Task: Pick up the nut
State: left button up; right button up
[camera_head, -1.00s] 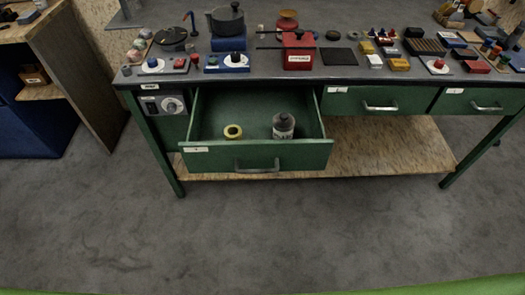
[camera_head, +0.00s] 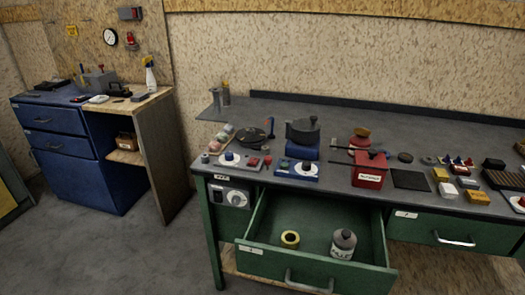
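No thing in the head view is clearly recognisable as a nut at this size. A small grey ring-like piece (camera_head: 428,160) lies on the bench top, right of a dark round piece (camera_head: 404,157). A yellow ring (camera_head: 290,239) lies in the open green drawer (camera_head: 290,274), left of a grey bottle (camera_head: 343,243) with a white label; whether the ring is a nut or a tape roll I cannot tell. Neither of my grippers is in view.
The green workbench (camera_head: 320,178) carries a black pot (camera_head: 303,131), a red box (camera_head: 370,171), a black flat pad (camera_head: 410,180) and several small blocks. The drawer juts out in front. A blue cabinet (camera_head: 75,148) stands at left. Grey floor is free between them.

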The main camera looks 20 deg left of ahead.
aim_at(250, 131)
jog(key=i+j+u, duration=0.15)
jog(key=u, duration=0.25)
jog(key=i+j+u, duration=0.15)
jog(key=u, duration=0.25)
jog(key=i+j+u, duration=0.2)
jog(key=u, duration=0.2)
jog(key=i+u, duration=0.2)
jog(key=u, duration=0.25)
jog(key=i+j+u, duration=0.2)
jog(key=i+u, duration=0.2)
jog(key=i+j+u, duration=0.1)
jog(key=i+u, duration=0.3)
